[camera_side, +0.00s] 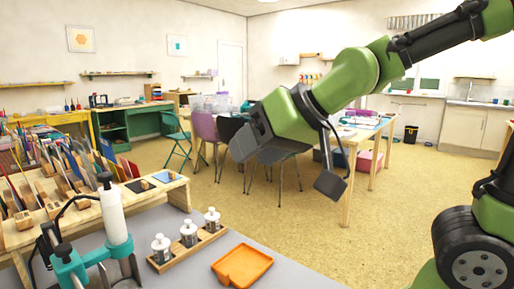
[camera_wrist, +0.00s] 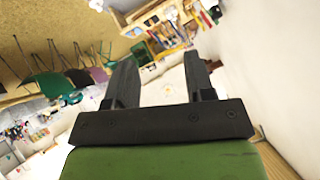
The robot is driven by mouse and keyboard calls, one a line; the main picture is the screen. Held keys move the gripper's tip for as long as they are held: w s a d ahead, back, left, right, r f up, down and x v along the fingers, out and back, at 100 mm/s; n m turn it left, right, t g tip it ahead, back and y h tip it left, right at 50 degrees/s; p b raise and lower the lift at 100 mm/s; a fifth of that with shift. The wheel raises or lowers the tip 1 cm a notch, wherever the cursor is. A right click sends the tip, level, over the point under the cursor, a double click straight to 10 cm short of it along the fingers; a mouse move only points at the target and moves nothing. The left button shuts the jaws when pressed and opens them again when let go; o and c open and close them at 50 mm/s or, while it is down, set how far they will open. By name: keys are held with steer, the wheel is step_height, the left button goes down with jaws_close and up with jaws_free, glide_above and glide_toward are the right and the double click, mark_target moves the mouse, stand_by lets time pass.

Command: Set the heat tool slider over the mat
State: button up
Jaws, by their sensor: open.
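The heat tool (camera_side: 112,216) is a white upright cylinder with a dark top, held in a teal stand (camera_side: 92,258) at the lower left of the side view. I take the teal holder as its slider; how it runs is hard to tell. No separate mat is clear; the grey bench top (camera_side: 190,275) lies beneath and beside the stand. My gripper (camera_side: 245,143) is raised well above and to the right of the heat tool, apart from everything. In the wrist view my gripper (camera_wrist: 160,60) has its two dark fingers apart with nothing between them.
A wooden rack (camera_side: 187,248) with several small jars stands right of the heat tool. An orange tray (camera_side: 242,266) lies further right. Wooden holders (camera_side: 45,185) of cards crowd the left, near a dark pad (camera_side: 139,186) and a blue pad (camera_side: 163,177). Air around my gripper is clear.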

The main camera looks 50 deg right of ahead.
stand_by(0.3)
steer(key=n+t+y, duration=0.5)
steer(key=n+t, duration=0.2)
glide_toward(67, 249)
steer(key=shift+x, duration=5.6)
